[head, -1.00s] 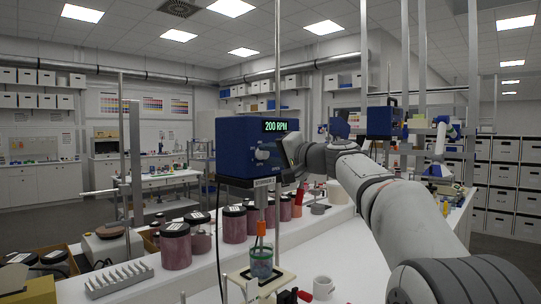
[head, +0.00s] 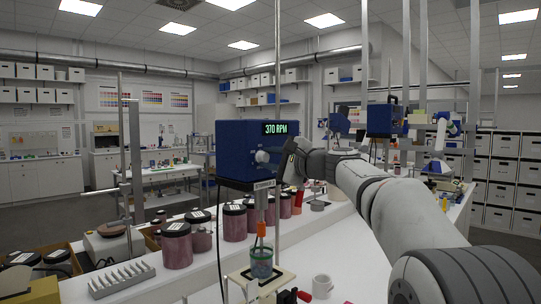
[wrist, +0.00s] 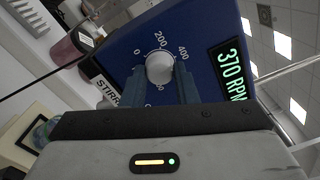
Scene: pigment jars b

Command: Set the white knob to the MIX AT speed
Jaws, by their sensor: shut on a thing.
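The white knob (head: 261,156) is on the front of the blue stirrer box (head: 236,133). It also shows in the wrist view (wrist: 160,67), with a dial marked 0, 200 and 400 around it. The green display (head: 281,129) reads 370 RPM, and the wrist view's display (wrist: 229,72) reads the same. My gripper (wrist: 170,80) is shut on the white knob, a finger on either side of it. I cannot see a legible MIX AT speed in these views.
Below the stirrer, a beaker (head: 261,266) stands on a small pale plate under the shaft. Dark-lidded jars (head: 176,246) of reddish pigment stand to the left. A vertical rod passes near the box.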

